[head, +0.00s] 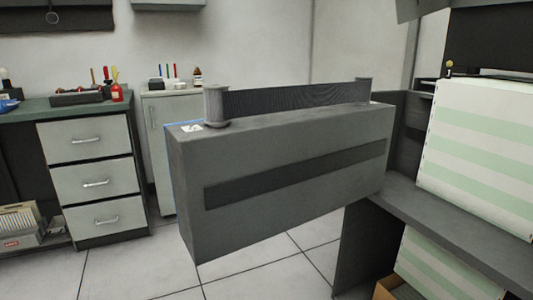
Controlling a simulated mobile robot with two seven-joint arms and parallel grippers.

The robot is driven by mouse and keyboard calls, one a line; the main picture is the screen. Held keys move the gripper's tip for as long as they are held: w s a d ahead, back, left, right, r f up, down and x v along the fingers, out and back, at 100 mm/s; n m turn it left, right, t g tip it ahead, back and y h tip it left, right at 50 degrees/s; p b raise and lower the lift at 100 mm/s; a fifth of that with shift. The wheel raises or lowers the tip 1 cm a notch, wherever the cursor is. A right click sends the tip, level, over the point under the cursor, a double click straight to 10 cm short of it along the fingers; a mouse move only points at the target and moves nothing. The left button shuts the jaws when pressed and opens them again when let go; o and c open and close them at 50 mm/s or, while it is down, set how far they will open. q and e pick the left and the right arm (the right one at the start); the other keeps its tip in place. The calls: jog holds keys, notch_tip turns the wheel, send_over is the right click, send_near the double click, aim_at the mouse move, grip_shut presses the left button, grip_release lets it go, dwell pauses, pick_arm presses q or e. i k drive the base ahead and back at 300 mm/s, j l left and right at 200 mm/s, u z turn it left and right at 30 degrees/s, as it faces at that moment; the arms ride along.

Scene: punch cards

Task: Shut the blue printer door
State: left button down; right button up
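A thick dark grey door (290,215) juts out to the left from the printer frame (440,215) on the right, so it stands open. A thin blue edge (172,180) shows along its left end; its far face is hidden. A long dark slot (300,172) runs across the near face. On top, a dark ribbon (295,98) stretches between two grey spools, the left one (216,105) larger in view. Neither of my grippers is in view.
Striped green and white paper (480,150) stands on the printer's shelf, with more paper (450,270) below. A drawer cabinet (95,180) and a grey cabinet (155,145) stand behind at left. The tiled floor (130,275) in front is clear.

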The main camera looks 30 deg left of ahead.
aim_at(288, 158)
jog(key=i+j, duration=0.1)
jog(key=j, duration=0.25)
jog(key=i+j, duration=0.15)
jog(key=j, duration=0.15)
jog(key=i+j, duration=0.1)
jog(key=j, duration=0.25)
jog(key=i+j+u, duration=0.1)
jog(key=j, duration=0.25)
jog(key=i+j, duration=0.15)
jog(key=j, duration=0.2)
jog(key=j+z, duration=0.5)
jog(key=j, duration=0.25)
jog(key=k+j+z, duration=0.15)
jog(key=j+z, duration=0.35)
jog(key=j, duration=0.2)
jog(key=k+j+z, duration=0.15)
jog(key=k, duration=0.2)
jog(key=k+j+z, duration=0.1)
jog(key=k+j, duration=0.15)
jog(key=k, duration=0.1)
